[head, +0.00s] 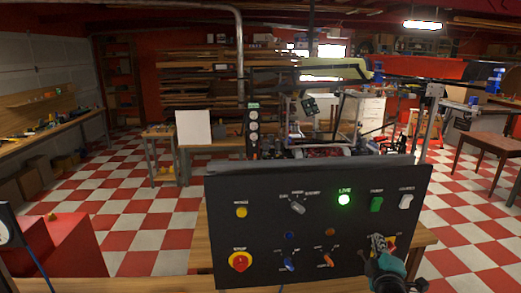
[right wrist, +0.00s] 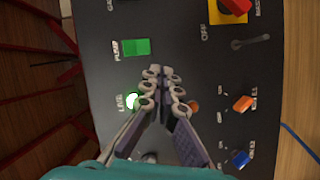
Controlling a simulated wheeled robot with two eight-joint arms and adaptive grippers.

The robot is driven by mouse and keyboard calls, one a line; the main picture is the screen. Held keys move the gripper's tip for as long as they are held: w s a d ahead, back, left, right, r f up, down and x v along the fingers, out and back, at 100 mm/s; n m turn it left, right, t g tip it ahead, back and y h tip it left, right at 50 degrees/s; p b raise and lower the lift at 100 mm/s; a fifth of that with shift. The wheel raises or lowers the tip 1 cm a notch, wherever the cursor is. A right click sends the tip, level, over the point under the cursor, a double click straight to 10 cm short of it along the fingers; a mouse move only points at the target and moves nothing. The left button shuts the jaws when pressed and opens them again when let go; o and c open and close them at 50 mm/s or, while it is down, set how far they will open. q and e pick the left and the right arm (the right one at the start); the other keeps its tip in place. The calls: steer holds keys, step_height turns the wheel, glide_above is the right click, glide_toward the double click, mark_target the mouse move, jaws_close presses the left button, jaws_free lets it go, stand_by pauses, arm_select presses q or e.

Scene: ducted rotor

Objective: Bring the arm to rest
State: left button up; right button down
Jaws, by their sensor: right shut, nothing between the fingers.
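My right gripper (head: 378,243) is in front of the lower right of a black control panel (head: 330,225). In the right wrist view its fingertips (right wrist: 163,72) are together with nothing between them, over bare panel face; I cannot tell how far off the surface they are. The panel's lamp marked LIVE (head: 344,200) glows green. A green switch (head: 376,204), also in the right wrist view (right wrist: 137,47), sits beside it. A red handle on a yellow plate (right wrist: 232,8) is near the gripper and partly hidden by it in the head view. My left gripper is not in view.
The panel also carries a white switch (head: 405,201), a red knob on yellow (head: 240,261), a blue knob (head: 289,264) and an orange knob (head: 327,259). A wooden bench (head: 420,237) shows around it. Behind stands a rig with rotor arms (head: 345,110).

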arm_select(q)
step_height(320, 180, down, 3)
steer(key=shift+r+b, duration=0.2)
steer(key=shift+b, duration=0.85)
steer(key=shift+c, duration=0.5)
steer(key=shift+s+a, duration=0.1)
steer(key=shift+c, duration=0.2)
arm_select(e)
steer(key=s+a+f+m+g+y, duration=0.2)
steer(key=s+a+f+m+g, duration=0.2)
steer(key=s+a+f, duration=0.4)
steer(key=s+a+f+m+g+y, duration=0.3)
steer(key=s+a+f+m+g, duration=0.2)
steer(key=s, duration=0.9)
steer(key=a+f+m, duration=0.2)
steer(key=a+f, duration=0.1)
steer(key=f, duration=0.1)
steer(key=shift+a+f, duration=0.15)
